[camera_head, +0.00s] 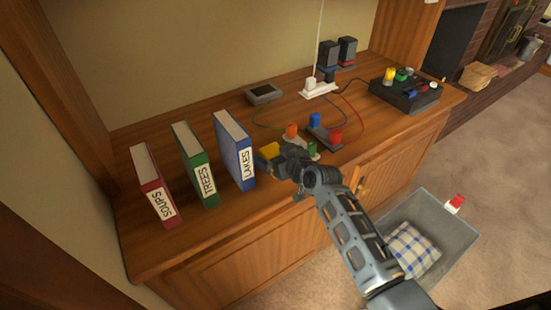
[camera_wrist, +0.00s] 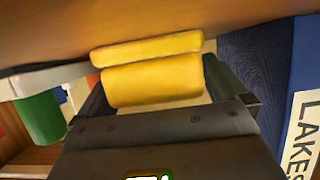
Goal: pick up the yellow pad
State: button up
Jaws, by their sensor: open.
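The yellow pad (camera_head: 270,150) lies on the wooden cabinet top, just right of the blue LAKES book. In the wrist view the yellow pad (camera_wrist: 150,80) shows as two yellow blocks, one behind the other, close in front of my gripper. My gripper (camera_head: 275,157) is open and right at the pad, low over the cabinet top. In the wrist view, dark parts of my gripper (camera_wrist: 155,108) lie on both sides of the nearer yellow block. I cannot tell whether the fingers touch the pad.
The blue LAKES book (camera_head: 233,150) stands close on the left, with green (camera_head: 195,164) and red (camera_head: 152,185) books beyond. A green cylinder (camera_wrist: 40,118), an orange knob (camera_head: 291,131) and wires are nearby. A grey bin (camera_head: 458,235) with a checked cloth stands on the floor.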

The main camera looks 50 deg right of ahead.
jog(key=shift+c, duration=0.3)
jog(key=c, duration=1)
jog(key=shift+r, duration=0.1)
